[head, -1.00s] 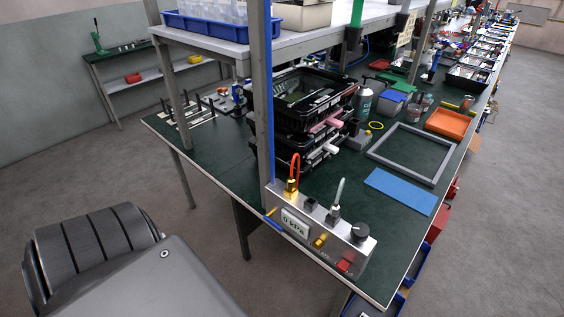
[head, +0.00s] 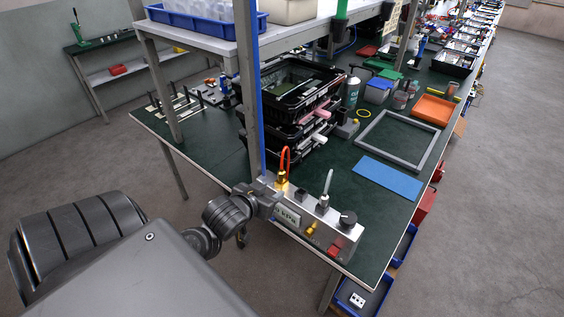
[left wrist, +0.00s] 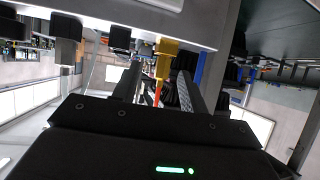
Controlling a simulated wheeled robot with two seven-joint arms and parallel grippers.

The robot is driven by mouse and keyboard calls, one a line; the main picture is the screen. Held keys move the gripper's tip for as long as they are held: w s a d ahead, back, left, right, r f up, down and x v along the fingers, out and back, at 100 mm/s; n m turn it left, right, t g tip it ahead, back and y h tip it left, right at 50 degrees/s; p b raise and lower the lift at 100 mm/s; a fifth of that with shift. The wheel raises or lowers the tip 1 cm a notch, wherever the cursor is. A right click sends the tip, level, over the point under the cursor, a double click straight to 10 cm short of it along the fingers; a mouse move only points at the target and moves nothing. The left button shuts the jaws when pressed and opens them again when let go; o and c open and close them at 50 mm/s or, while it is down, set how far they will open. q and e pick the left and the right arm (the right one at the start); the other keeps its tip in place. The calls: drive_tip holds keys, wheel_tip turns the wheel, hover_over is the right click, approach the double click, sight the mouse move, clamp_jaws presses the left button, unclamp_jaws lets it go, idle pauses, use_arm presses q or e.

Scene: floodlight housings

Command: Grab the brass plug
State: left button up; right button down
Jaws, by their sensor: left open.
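The brass plug (head: 282,181) stands upright on the top of the grey test box (head: 345,236), with an orange hose looping up from it. In the left wrist view the plug (left wrist: 166,57) shows gold, just past the fingertips and roughly between them. My left gripper (head: 272,196) is at the left end of the box, close to the plug. Its two fingers (left wrist: 158,84) are apart, with nothing clearly held. I cannot tell whether a finger touches the plug. The box's display is partly hidden behind the gripper. My right gripper is out of view.
A blue-edged shelf post (head: 254,110) rises close behind the gripper. A grey plug with a pale hose (head: 324,198) and a black knob (head: 348,218) stand further right on the box. Stacked black trays (head: 290,120) are behind. A blue mat (head: 388,178) lies on the green bench.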

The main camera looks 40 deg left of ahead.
sight(281, 170)
use_arm(q)
wheel_tip(281, 170, up, 4)
drive_tip(key=r+t, duration=0.1)
drive_tip(key=b+x, duration=0.1)
drive_tip(key=x, duration=0.1)
drive_tip(key=b+x, duration=0.1)
drive_tip(key=x, duration=0.1)
drive_tip(key=b+x, duration=0.1)
drive_tip(key=x, duration=0.1)
drive_tip(key=shift+w+a+f, duration=0.1)
drive_tip(key=shift+a+f, duration=0.1)
drive_tip(key=shift+a, duration=0.1)
drive_tip(key=x, duration=0.2)
drive_tip(key=p+x, duration=0.1)
drive_tip(key=shift+w+a+f, duration=0.15)
drive_tip(key=shift+w+a, duration=0.1)
drive_tip(key=shift+a, duration=0.1)
drive_tip(key=shift+w+f, duration=0.25)
drive_tip(key=shift+w, duration=0.2)
drive_tip(key=shift+s, duration=0.1)
clamp_jaws()
